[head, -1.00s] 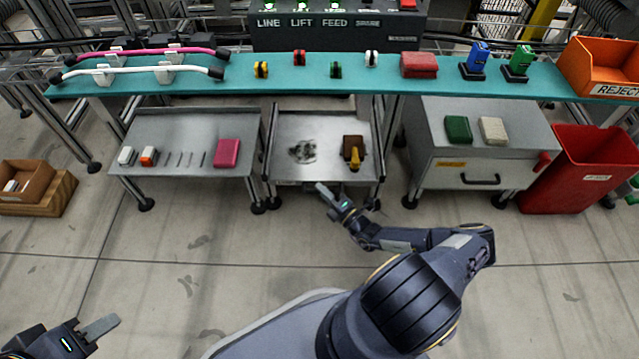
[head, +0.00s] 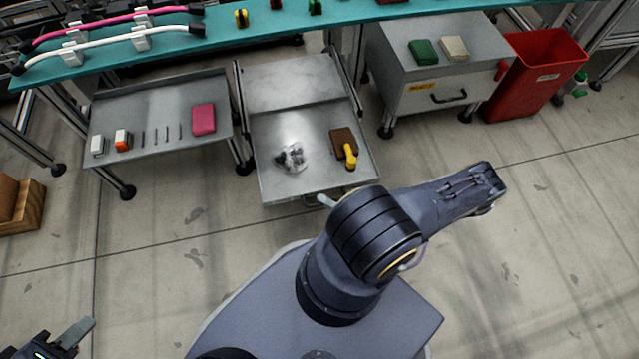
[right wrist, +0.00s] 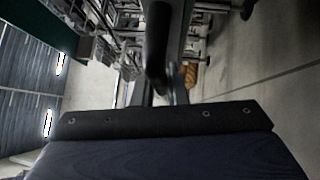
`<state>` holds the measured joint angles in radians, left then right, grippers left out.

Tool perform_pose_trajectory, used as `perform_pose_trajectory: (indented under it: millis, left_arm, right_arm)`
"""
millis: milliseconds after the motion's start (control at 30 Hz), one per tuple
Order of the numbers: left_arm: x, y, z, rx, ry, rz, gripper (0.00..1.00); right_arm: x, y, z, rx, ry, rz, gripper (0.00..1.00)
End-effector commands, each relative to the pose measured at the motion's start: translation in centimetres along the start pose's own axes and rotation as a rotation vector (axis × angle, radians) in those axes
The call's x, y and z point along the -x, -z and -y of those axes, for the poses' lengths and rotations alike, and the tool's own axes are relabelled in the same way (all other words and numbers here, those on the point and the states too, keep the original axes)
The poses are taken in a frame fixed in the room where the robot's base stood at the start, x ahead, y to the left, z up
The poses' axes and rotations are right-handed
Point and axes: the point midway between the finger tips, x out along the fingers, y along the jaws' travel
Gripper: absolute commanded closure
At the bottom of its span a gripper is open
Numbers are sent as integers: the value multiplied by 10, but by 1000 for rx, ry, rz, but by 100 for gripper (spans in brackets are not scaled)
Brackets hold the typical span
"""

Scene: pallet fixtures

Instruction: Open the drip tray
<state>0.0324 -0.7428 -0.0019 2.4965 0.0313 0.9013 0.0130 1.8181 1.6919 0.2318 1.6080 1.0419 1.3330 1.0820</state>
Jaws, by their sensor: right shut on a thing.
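The drip tray (head: 265,183) is a grey metal drawer, slid well out toward me from under the teal bench. My right gripper (head: 327,200) is at the tray's front edge, mostly hidden by my own arm. In the right wrist view it (right wrist: 166,88) is shut on the dark bar of the tray handle (right wrist: 157,45). My left gripper (head: 72,335) is at the lower left, empty and away from everything; its jaw opening does not show clearly.
A fixed shelf (head: 150,165) with a pink block (head: 204,119) stands left of the tray. A grey cabinet (head: 432,85) with its own drawer handle and a red bin (head: 535,80) stand to the right. The floor in front is clear.

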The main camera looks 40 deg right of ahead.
Motion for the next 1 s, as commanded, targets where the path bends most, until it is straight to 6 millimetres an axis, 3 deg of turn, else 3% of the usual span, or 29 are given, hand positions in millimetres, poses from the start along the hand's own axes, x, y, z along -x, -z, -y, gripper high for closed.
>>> perform_pose_trajectory:
  millis: [200, 667, 700, 833, 1000]
  left_arm:
    - [0, 0, 0, 0, 0, 0, 64]
    - [0, 0, 0, 0, 0, 0, 64]
    - [0, 0, 0, 0, 0, 0, 64]
    - [0, 0, 0, 0, 0, 0, 64]
    - [0, 0, 0, 0, 0, 0, 64]
  right_arm:
    - [15, 14, -4, 0, 1, 0, 100]
    - [19, 18, -4, 2, 1, 0, 100]
    - [19, 18, -4, 2, 1, 0, 86]
    - [19, 18, -4, 2, 1, 0, 69]
    - [18, 18, -4, 1, 1, 0, 66]
